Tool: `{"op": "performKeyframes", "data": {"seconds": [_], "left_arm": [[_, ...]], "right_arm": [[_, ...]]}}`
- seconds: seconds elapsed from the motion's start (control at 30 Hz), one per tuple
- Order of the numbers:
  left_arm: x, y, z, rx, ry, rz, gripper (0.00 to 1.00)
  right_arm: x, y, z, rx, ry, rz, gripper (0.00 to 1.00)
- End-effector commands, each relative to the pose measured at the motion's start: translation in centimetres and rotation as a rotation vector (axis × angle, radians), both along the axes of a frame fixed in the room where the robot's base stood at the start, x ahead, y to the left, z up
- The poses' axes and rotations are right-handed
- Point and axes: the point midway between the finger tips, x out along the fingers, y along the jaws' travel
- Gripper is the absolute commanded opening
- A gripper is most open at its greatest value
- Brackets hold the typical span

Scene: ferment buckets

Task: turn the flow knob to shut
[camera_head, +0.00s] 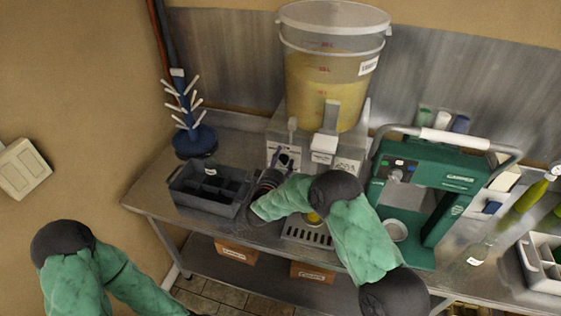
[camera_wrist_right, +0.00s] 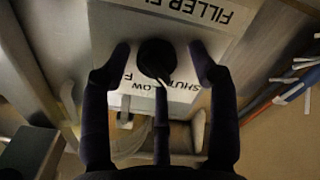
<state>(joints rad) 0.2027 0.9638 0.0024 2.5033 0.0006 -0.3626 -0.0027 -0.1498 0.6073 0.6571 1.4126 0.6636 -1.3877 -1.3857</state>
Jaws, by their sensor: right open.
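The flow knob (camera_wrist_right: 155,57) is dark and round, on a pale panel with black "FILLER" and "SHUT" lettering, in the right wrist view. A thin light mark shows at its lower edge; I cannot tell its exact setting. My right gripper (camera_wrist_right: 158,62) is open, with a finger on each side of the knob and a gap to each. Another dark finger-like part rises below the knob. In the head view my right gripper (camera_head: 270,180) is at the filler's front panel (camera_head: 285,158), and it and the arm hide part of the panel.
A clear bucket (camera_head: 325,75) of yellow liquid stands on the filler. A dark divided crate (camera_head: 176,187) is left of my right gripper, near a blue bottle tree (camera_head: 194,143). A green machine (camera_head: 433,165) stands to the right. The table's front left (camera_head: 150,200) is clear.

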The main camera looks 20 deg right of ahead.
Motion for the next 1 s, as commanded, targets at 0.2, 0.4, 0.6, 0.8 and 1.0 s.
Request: {"op": "performKeyframes", "data": {"seconds": [0.2,0.4,0.6,0.8,1.0], "left_arm": [[0.0,0.0,0.0,0.000,0.000,0.000,0.40],[0.0,0.0,0.0,0.000,0.000,0.000,0.40],[0.0,0.0,0.0,0.000,0.000,0.000,0.40],[0.0,0.0,0.0,0.000,0.000,0.000,0.40],[0.0,0.0,0.0,0.000,0.000,0.000,0.40]], "right_arm": [[-1.1,0.7,-0.3,0.002,0.005,0.003,0.60],[-4.1,2.7,-0.2,0.000,0.005,0.004,0.60],[-7.4,4.7,-0.1,0.000,0.002,0.004,0.60],[-9.5,6.0,-0.1,0.000,0.000,0.003,0.60],[-10.2,6.3,-0.1,0.000,-0.001,0.001,0.60]]}}
